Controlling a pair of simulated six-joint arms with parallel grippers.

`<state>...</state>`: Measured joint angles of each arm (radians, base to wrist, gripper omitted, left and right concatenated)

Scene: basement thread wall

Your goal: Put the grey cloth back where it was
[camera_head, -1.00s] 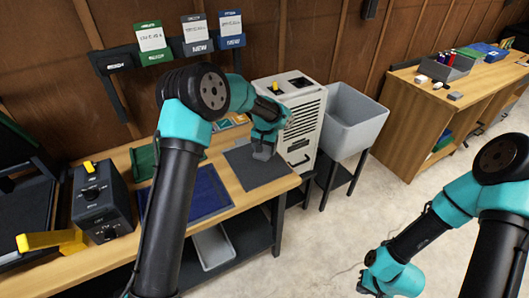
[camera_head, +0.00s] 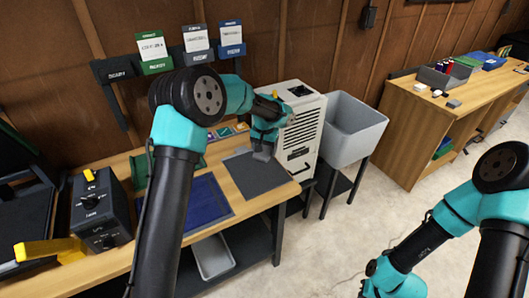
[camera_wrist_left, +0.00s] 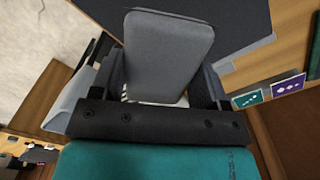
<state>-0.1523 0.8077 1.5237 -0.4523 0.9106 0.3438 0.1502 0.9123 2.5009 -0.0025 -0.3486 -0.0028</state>
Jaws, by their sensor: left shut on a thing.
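The grey cloth (camera_wrist_left: 168,50) is a folded, rounded light-grey pad between the fingers of my left gripper (camera_wrist_left: 162,88) in the left wrist view. In the head view my left gripper (camera_head: 263,146) points down over the dark grey mat (camera_head: 258,178) at the right end of the wooden workbench. The cloth (camera_head: 262,155) shows there as a small grey patch under the gripper. I cannot tell whether it touches the mat. My right gripper (camera_head: 380,284) hangs low over the floor at the lower right, and its jaws are too small to read.
A blue mat (camera_head: 200,205) lies left of the grey mat. A black control box (camera_head: 100,212) with yellow parts stands further left. A white vented unit (camera_head: 303,128) and a grey basin (camera_head: 352,130) stand right of the bench. A second wooden bench (camera_head: 415,130) is at right.

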